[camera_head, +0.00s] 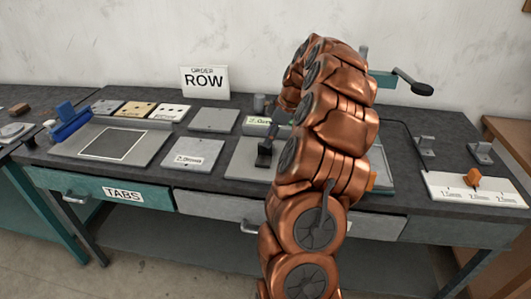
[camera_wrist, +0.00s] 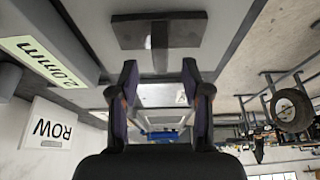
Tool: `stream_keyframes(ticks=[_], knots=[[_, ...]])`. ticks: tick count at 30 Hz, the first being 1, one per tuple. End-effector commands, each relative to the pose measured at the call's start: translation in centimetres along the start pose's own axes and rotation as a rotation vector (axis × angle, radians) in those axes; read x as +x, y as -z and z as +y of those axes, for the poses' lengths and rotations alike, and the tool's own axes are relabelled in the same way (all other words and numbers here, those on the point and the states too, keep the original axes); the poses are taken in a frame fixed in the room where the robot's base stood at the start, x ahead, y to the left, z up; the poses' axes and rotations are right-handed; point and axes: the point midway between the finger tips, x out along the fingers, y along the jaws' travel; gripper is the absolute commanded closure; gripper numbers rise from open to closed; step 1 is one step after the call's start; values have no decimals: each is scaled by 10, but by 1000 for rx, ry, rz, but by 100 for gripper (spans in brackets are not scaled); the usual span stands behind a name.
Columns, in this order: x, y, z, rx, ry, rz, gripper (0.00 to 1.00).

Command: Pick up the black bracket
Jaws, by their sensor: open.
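The black bracket (camera_wrist: 160,32) shows in the wrist view as a wide dark plate with a narrow stem pointing toward my gripper. It sits on a light grey plate (camera_wrist: 95,15). In the head view the bracket (camera_head: 264,156) is a small dark shape left of my arm, on the grey plate (camera_head: 240,163). My gripper (camera_wrist: 160,72) is open, with one finger on each side of the stem's line. The stem's end appears near the fingertips; I cannot tell whether it lies between them. In the head view my copper arm hides much of my gripper.
A block labelled 2.0mm (camera_wrist: 45,45) and the ROW sign (camera_wrist: 48,133) are at left in the wrist view. In the head view, a blue fixture (camera_head: 70,120) and flat plates (camera_head: 214,120) lie left, and a white gauge board (camera_head: 475,190) with an orange piece lies right.

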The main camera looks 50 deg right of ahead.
Motion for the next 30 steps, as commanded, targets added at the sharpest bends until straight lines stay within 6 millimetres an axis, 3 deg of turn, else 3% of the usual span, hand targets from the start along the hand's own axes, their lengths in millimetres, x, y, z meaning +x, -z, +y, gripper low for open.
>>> stream_keyframes(ticks=[10, 18, 30], knots=[[39, -1, -1, 0, 1, 0, 52], [44, -1, 0, 0, -1, 0, 52], [44, -1, 0, 0, 0, 0, 94]])
